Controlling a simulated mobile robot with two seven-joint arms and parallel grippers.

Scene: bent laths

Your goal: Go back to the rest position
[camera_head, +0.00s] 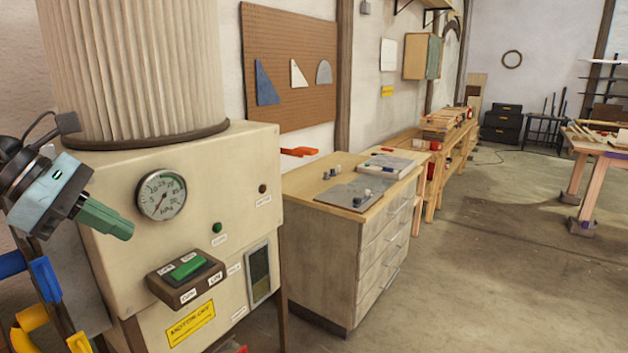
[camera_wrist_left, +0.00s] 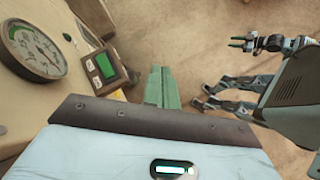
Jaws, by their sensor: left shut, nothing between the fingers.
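My left gripper (camera_head: 124,230) is in the left of the head view, in front of a cream machine (camera_head: 210,165). Its green fingers are shut with nothing between them. They point right and slightly down, below and left of the round pressure gauge (camera_head: 161,194). In the left wrist view the shut fingers (camera_wrist_left: 162,88) point away from the camera, with the floor behind them. What looks like my right gripper (camera_wrist_left: 240,42) shows small at the top right of that view, too small to tell open from shut.
The machine has a dark box with a green switch (camera_head: 187,268) and a fluted drum on top. Blue and yellow clamps (camera_head: 45,278) stand at the lower left, near my left arm. A drawer cabinet (camera_head: 345,235) stands to the right. The floor (camera_head: 480,270) beyond is open.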

